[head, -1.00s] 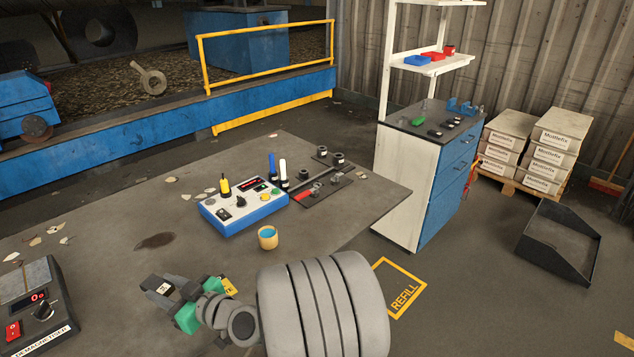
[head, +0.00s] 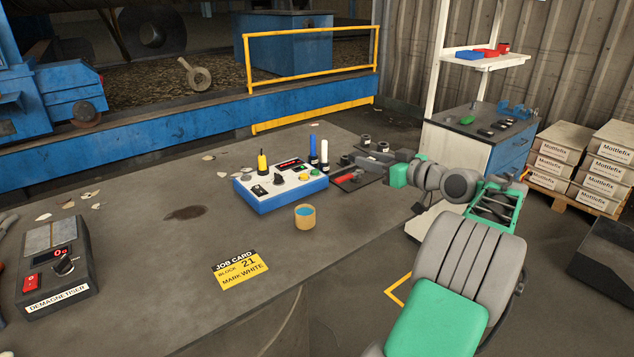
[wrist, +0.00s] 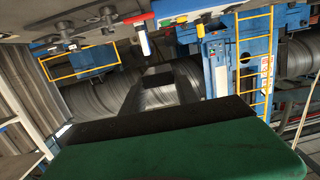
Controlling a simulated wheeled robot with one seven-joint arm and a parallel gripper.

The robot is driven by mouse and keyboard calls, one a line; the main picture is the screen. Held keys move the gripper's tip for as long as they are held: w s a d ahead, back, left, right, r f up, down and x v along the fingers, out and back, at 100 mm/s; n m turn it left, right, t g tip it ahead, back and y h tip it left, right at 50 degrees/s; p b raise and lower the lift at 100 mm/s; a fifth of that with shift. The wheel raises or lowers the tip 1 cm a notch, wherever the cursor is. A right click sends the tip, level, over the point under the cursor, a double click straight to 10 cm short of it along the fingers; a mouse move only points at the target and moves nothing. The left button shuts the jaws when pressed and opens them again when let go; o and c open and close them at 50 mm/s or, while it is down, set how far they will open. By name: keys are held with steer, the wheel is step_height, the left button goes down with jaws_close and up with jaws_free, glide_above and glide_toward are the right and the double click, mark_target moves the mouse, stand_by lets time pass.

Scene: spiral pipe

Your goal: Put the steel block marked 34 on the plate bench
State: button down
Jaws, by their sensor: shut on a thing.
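My gripper (head: 366,158) is at the right end of the big grey bench (head: 150,255), over or beside a dark plate with small parts (head: 352,181). It is shut on a small grey block, mostly hidden by the fingers. The fingers also show in the wrist view (wrist: 160,73), reaching away from the green gripper body. I cannot read any 34. A yellow job card (head: 240,269) on the bench reads block 21, mark white. I cannot tell which surface is the plate bench.
A blue and white control box (head: 280,187) with pens behind it and a small tan cup (head: 305,217) stand left of my gripper. A demagnetiser (head: 58,267) is at the left. A blue drawer cabinet (head: 510,150) stands beyond my arm. The bench's middle is mostly clear.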

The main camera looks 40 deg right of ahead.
steer(key=s+d+b, duration=0.1)
steer(key=s+d, duration=0.3)
steer(key=d, duration=0.1)
steer(key=b, duration=0.1)
glide_above(340, 213)
steer(key=d, duration=0.1)
steer(key=shift+h, duration=0.3)
steer(key=f, duration=0.8)
steer(key=shift+s+d+f, duration=0.1)
steer(key=shift+s+f, duration=0.15)
steer(key=shift+f, duration=0.05)
steer(key=shift+w+a+f, duration=0.15)
steer(key=shift+a+f, duration=0.05)
steer(key=shift+f, duration=0.1)
steer(key=shift+w+a+f+b, duration=0.1)
steer(key=shift+a+f+b, duration=0.1)
steer(key=shift+f, duration=0.75)
steer(key=shift+w+a+f+b, duration=0.1)
steer(key=shift+f+b, duration=0.05)
steer(key=shift+f, duration=0.8)
steer(key=shift+f, duration=0.2)
steer(key=c, duration=0.9)
jaws_free()
